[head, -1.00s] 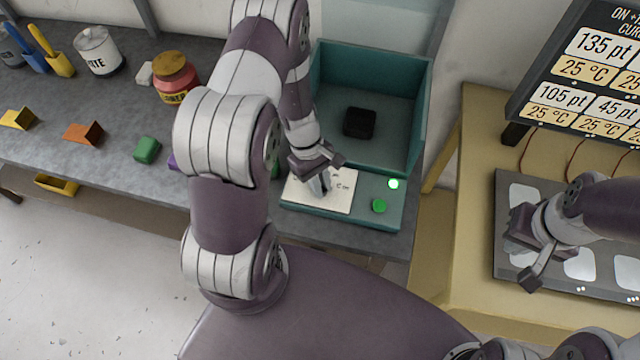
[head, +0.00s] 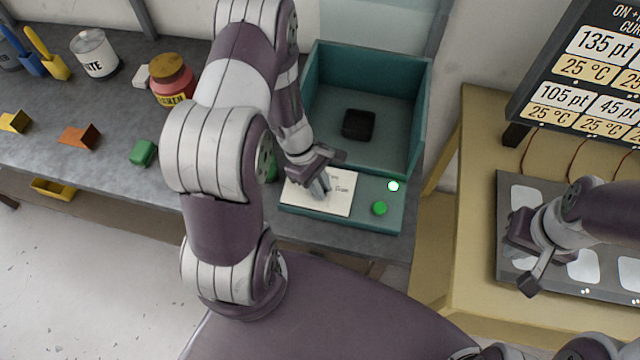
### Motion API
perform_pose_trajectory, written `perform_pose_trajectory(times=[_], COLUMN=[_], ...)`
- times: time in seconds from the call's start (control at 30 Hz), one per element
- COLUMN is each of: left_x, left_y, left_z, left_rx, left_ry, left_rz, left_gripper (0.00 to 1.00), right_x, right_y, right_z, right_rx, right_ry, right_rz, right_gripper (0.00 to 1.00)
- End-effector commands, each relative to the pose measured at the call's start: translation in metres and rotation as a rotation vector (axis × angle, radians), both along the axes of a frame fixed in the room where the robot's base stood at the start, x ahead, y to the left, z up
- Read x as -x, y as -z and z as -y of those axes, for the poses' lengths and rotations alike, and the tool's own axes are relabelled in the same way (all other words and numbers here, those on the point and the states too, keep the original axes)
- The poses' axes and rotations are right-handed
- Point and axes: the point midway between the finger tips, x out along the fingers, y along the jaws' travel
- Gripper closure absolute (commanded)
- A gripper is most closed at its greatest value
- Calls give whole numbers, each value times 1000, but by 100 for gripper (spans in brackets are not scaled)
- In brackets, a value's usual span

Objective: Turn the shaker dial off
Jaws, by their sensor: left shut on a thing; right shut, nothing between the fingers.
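The shaker is a teal open-topped box (head: 418,120) on the grey bench, with a black block (head: 359,124) inside. On its front ledge are a white printed card (head: 338,200), a lit green lamp (head: 393,186) and a green button (head: 380,208). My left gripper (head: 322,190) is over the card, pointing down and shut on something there. The dial itself is hidden by the fingers, so its setting cannot be seen. My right gripper (head: 520,268) is shut and empty over the dark plate on the yellow table.
A dark plate with pale pads (head: 582,266) lies on the yellow table (head: 478,140), under a display board (head: 590,85). A white tin (head: 94,54), a red jar (head: 172,80) and small coloured blocks (head: 80,137) stand on the bench (head: 108,110) at left.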

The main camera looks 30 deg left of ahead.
Motion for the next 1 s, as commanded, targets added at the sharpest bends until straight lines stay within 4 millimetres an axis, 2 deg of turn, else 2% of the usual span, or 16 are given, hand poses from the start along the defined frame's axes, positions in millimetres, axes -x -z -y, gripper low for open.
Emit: perform_pose_trajectory(times=[0.07,0.1,0.17,0.2,0.47,0.57,0.8,1.0], left_x=[-2,-2,-2,-1,-1,-2,-6,-8], left_y=[-1,-1,-1,-1,-1,-11,-69,-106], left_z=[0,0,0,0,0,-4,-29,-44], left_rx=[0,0,0,0,0,1,-2,-2], left_ry=[0,0,1,1,1,0,-1,0], left_rz=[5,5,4,4,1,4,8,6], left_gripper=[100,81,61,58,58,58,58,58], right_x=[0,0,0,0,0,0,0,0], right_y=[0,0,0,0,0,0,1,5], right_z=[0,0,0,0,0,0,0,0], right_rx=[0,0,0,0,0,0,0,0], right_ry=[0,0,0,0,0,0,0,0], right_rz=[0,0,0,0,0,0,0,0], right_gripper=[100,100,100,100,100,100,100,100])
